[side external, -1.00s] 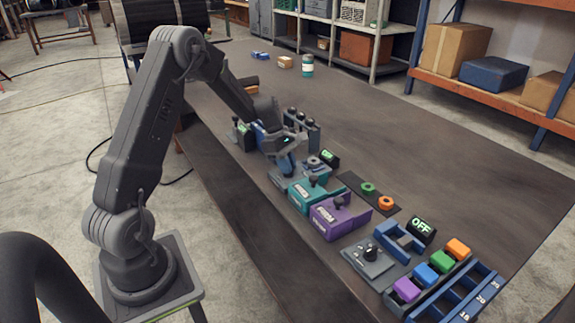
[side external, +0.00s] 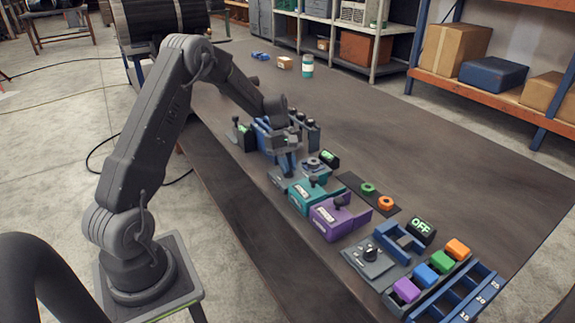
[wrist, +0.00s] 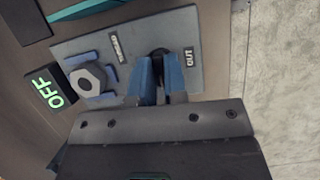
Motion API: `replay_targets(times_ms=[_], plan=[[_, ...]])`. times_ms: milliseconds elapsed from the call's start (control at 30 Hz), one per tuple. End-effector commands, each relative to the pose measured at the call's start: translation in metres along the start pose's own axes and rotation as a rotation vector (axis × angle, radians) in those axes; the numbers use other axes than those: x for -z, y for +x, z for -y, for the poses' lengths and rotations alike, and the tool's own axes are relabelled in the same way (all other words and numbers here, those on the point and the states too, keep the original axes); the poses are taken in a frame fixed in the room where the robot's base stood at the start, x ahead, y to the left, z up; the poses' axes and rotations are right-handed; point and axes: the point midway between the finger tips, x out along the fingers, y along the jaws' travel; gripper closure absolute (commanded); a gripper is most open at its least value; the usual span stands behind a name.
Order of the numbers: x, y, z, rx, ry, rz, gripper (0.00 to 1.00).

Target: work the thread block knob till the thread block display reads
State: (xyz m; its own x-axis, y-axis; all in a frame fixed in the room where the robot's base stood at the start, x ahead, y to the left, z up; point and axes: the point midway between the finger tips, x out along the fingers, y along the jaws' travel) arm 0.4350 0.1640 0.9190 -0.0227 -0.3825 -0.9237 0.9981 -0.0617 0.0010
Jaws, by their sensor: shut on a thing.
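The thread block is a grey plate (wrist: 178,28) with an OUT label at one end and a second small label whose text I cannot read. Its hex nut (wrist: 88,80) sits in a blue holder. The dark knob (wrist: 160,52) is between the blue fingertips of my gripper (wrist: 160,68), which is shut on it; the fingers hide part of it. The thread block display (wrist: 48,87) reads OFF in green. In the side external view my gripper (side external: 287,168) reaches down onto the block, and the display (side external: 330,158) is small behind the nut (side external: 314,164).
A slotted blue rack (side external: 262,140) and grey posts stand behind my gripper. Green and orange rings (side external: 368,188) lie on a dark strip.

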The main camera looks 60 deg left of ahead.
Motion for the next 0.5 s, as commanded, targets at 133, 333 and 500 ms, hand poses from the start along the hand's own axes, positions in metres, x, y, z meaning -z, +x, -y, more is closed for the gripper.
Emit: replay_targets(times_ms=[133, 333, 500], plan=[[0.0, 0.0029, -0.001, 0.057, 0.131, 0.0, 1.0], [-0.0001, 0.0031, -0.0013, 0.129, 0.306, 0.0, 1.0], [-0.0004, 0.0035, -0.0018, 0.188, 0.448, 0.0, 1.0]])
